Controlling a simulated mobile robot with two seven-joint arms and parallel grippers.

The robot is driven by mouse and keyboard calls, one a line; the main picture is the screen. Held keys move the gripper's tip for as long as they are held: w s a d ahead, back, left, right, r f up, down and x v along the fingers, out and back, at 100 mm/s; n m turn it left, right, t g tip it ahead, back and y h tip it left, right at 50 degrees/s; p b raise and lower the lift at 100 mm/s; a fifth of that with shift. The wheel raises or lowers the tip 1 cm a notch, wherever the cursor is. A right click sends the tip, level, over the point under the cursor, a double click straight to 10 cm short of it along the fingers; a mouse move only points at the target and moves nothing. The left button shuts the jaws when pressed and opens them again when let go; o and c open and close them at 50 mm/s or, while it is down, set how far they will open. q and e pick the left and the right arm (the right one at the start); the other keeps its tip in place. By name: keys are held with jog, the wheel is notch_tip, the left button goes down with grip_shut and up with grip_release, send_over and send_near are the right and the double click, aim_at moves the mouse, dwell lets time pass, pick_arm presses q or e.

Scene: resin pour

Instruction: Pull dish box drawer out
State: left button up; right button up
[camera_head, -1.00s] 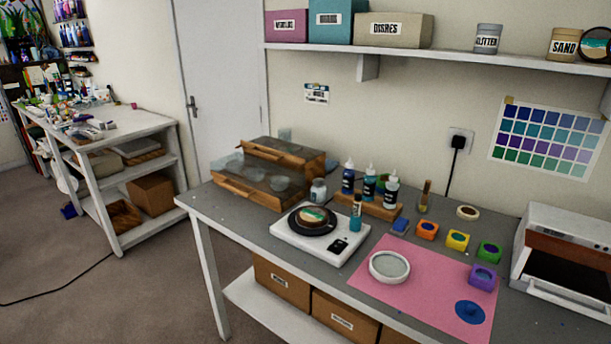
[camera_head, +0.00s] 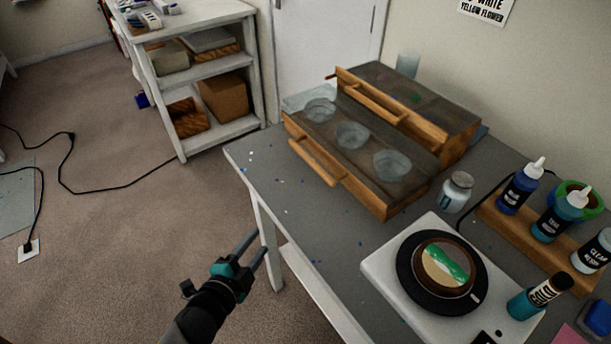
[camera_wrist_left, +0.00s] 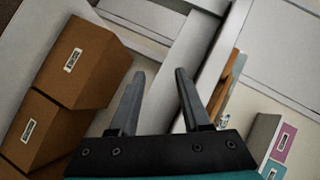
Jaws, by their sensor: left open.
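The wooden dish box (camera_head: 460,131) stands at the back left of the grey table. Its lower drawer (camera_head: 385,205) juts out toward the front and holds three clear round dishes (camera_head: 352,135). A wooden bar handle (camera_head: 318,163) runs along the drawer's front. A second bar handle (camera_head: 392,108) is on the upper part of the box. My left gripper (camera_head: 253,252) is open and empty, off the table's left edge, in front of and below the drawer, touching nothing. In the left wrist view my open fingers (camera_wrist_left: 161,95) have nothing between them. My right gripper is not visible.
A white scale (camera_head: 385,262) with a round piece on it, a small jar (camera_head: 456,192) and a wooden rack (camera_head: 508,232) of bottles stand right of the box. Cardboard boxes (camera_wrist_left: 82,62) show in the left wrist view. The floor left of the table is mostly clear.

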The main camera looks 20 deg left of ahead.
aim_at(309, 162)
pick_arm(q)
jog(key=r+m, duration=0.1)
jog(key=r, duration=0.1)
jog(key=w+r+m+t, duration=0.1)
jog(key=r, duration=0.2)
jog(key=w+r+t+h, duration=0.1)
jog(key=r, duration=0.2)
jog(key=shift+d+m+b, duration=0.3)
jog(key=shift+m+b, duration=0.1)
jog(key=shift+d+r+m+t+h, duration=0.6)
jog(key=shift+d+r+m+h, duration=1)
jog(key=shift+r+m, duration=0.85)
jog(key=x, duration=1.4)
jog(key=shift+w+a+f+p, duration=0.15)
jog(key=shift+w+f+p, duration=0.05)
jog(key=shift+w+p, duration=0.1)
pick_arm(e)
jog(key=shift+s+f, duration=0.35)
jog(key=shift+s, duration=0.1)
pick_arm(q)
jog(key=shift+s, duration=0.1)
grip_shut()
